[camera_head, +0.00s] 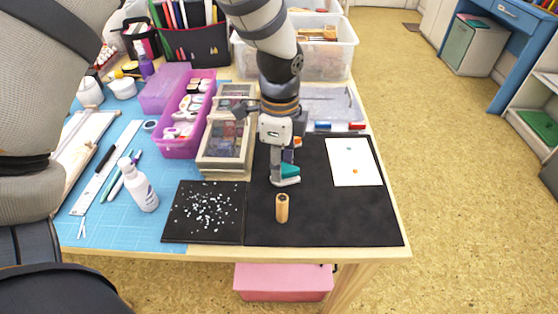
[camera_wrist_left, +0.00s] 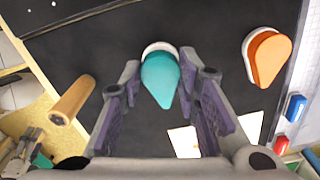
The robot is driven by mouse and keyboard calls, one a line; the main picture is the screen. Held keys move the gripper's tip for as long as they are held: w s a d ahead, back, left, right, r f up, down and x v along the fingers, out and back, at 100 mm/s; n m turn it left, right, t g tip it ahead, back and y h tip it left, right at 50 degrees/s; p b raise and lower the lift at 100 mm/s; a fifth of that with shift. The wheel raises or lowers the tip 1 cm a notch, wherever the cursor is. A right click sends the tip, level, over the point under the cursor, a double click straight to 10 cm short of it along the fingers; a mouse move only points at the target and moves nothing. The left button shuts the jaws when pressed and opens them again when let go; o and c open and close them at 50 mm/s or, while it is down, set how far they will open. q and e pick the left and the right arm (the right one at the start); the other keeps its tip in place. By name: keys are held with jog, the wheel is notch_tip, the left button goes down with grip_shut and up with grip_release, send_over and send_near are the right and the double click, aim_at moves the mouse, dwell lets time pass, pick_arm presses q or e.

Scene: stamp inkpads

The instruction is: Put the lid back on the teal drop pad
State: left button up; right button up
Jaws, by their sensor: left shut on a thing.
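The teal lid (camera_head: 290,169) of the drop pad is at the fingertips of my left gripper (camera_head: 284,171), low over the black mat. In the left wrist view the teal drop (camera_wrist_left: 162,78) sits between the two fingers of the left gripper (camera_wrist_left: 161,72), its pointed end toward the palm. The white pad base (camera_head: 287,182) shows below the teal in the head view and as a pale rim (camera_wrist_left: 158,47) past its round end in the wrist view. Whether lid and base touch cannot be told. My right gripper is not in view.
An orange drop pad (camera_wrist_left: 268,58) is beside the left gripper. White paper (camera_head: 353,162) lies right; a framed box (camera_head: 225,160) stands left. The mat's front right is clear.

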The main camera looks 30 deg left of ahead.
pick_arm(q)
jog(key=shift+f, duration=0.5)
dwell(1.7)
jog(key=o, duration=0.8)
jog(key=shift+o, duration=0.5)
jog(key=shift+o, duration=1.4)
jog(key=shift+r+p, duration=0.35)
jog(key=shift+r, duration=3.15)
grip_shut()
jog(key=shift+f, duration=0.15)
